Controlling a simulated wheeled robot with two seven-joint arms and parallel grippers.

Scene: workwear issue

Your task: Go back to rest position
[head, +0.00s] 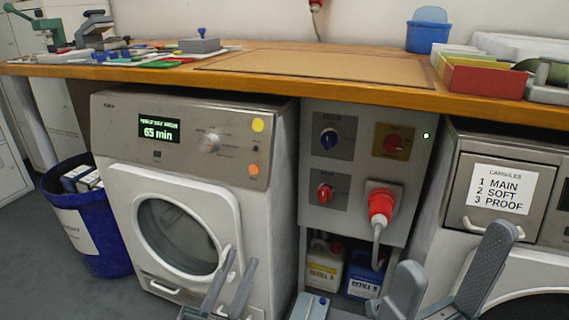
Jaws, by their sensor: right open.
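My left gripper (241,262) is low in the head view, in front of the washing machine's door. Its two grey fingers point up with a gap between them and nothing visible in it. My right gripper (455,250) is at the lower right, in front of the second machine. Its fingers are spread wide and empty. The bottom edge of the picture cuts off both arms.
The washing machine (200,165) shows "65 min". A control panel (352,215) with a red plug (381,204) stands between the machines, canisters below. A blue bin (90,235) stands left. The wooden worktop (300,83) carries a red tray (484,80) and other items.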

